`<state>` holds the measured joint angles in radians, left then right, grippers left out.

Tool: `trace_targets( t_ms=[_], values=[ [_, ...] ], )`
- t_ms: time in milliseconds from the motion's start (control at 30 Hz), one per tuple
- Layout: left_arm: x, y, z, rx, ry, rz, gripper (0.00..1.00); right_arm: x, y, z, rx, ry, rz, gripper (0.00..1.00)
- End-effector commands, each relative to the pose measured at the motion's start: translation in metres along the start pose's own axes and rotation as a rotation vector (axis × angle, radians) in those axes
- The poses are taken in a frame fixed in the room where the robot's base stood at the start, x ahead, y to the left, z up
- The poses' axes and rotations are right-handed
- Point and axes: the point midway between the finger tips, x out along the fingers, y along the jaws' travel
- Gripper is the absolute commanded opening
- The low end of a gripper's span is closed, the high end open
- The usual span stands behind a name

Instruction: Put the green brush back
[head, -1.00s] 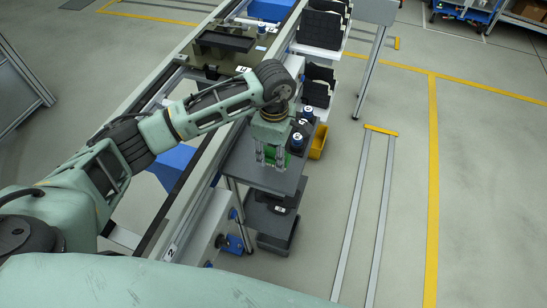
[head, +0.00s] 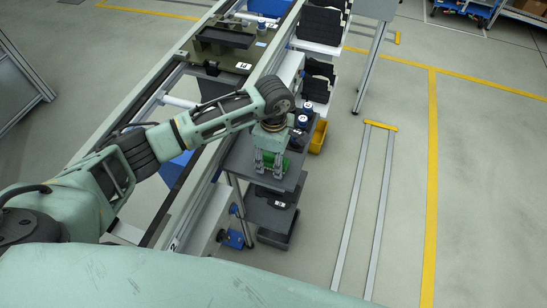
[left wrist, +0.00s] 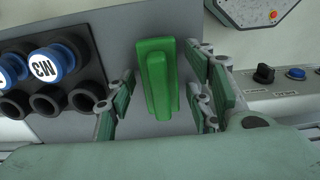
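The green brush (left wrist: 155,80) shows in the left wrist view with its long side running up and down the picture. It sits on the grey top of a small cart (head: 236,157). My left gripper (left wrist: 160,108) is open, with its fingers on both sides of the brush and a visible gap on each side. In the head view my left gripper (head: 271,166) is over the cart top, and green (head: 271,158) shows between its fingers. The underside of the brush is hidden. My right gripper is not in view.
Black round holders (left wrist: 50,101) with blue-capped tools (left wrist: 46,65) stand left of the brush in the left wrist view. A yellow bin (head: 318,137) hangs at the cart's right side. The conveyor frame (head: 207,165) runs close on the left.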

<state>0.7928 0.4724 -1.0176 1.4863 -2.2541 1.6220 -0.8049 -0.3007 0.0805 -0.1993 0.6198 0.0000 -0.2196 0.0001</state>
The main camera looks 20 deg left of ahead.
Motion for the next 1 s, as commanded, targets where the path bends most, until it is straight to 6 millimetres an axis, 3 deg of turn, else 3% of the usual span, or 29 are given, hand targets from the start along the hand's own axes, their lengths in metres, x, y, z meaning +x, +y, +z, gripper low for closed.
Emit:
trace_targets(
  t_ms=[367,400,800,1000],
  values=[
    [-0.006,0.000,0.000,0.000,-0.001,0.000,0.49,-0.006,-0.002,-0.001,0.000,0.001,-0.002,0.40],
    [-0.008,0.001,0.000,0.000,-0.002,0.004,0.49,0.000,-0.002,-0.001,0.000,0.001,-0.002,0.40],
    [-0.089,0.002,0.000,0.001,0.000,0.006,0.49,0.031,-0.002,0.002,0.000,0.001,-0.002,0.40],
    [-0.116,0.001,0.000,0.000,0.000,0.003,0.49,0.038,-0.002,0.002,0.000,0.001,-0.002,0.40]
  ],
)
